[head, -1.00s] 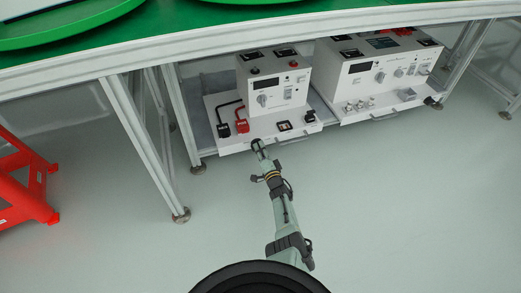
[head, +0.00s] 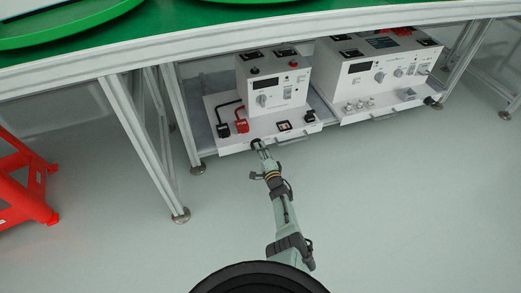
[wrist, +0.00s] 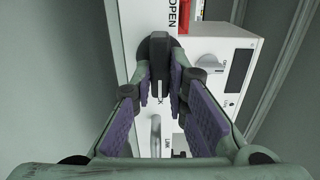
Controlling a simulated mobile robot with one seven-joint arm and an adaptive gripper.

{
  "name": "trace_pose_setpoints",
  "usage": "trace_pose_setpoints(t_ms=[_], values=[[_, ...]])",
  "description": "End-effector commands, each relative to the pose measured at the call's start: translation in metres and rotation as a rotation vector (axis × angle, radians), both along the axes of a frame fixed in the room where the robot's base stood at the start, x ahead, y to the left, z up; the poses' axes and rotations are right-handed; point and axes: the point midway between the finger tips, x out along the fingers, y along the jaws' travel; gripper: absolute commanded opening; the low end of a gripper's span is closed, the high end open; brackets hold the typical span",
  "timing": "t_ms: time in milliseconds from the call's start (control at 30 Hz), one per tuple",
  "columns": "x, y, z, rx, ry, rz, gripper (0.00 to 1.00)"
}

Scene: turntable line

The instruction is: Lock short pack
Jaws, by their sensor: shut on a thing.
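The short pack (head: 272,90) is the smaller white unit on the left of the low shelf, with a white front tray (head: 265,128). At the tray's front edge is a round black knob (head: 256,143), with my gripper (head: 262,150) at it. In the wrist view the knob's black bar handle (wrist: 159,62) stands upright in the picture between the purple pads of my gripper (wrist: 164,90), which is shut on it. The word OPEN is printed just above the knob. Smaller lettering below it is hard to read. The fingers hide part of the knob's base.
A longer white unit (head: 378,72) stands to the right. The short pack's tray bears a black plug (head: 223,130) and a red plug (head: 242,126) with cables. A green-topped table (head: 190,22) overhangs both, with legs beside. A red stand (head: 28,185) is at left. The floor in front is clear.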

Motion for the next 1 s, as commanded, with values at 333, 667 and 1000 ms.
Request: trace_pose_setpoints(t_ms=[333,667,1000], values=[[-0.0001,0.0005,-0.0001,0.002,0.001,0.0,0.26],[-0.0001,0.0002,-0.0001,0.001,0.0,0.0,0.34],[-0.0001,0.0003,0.0014,-0.16,-0.052,-0.001,0.34]])
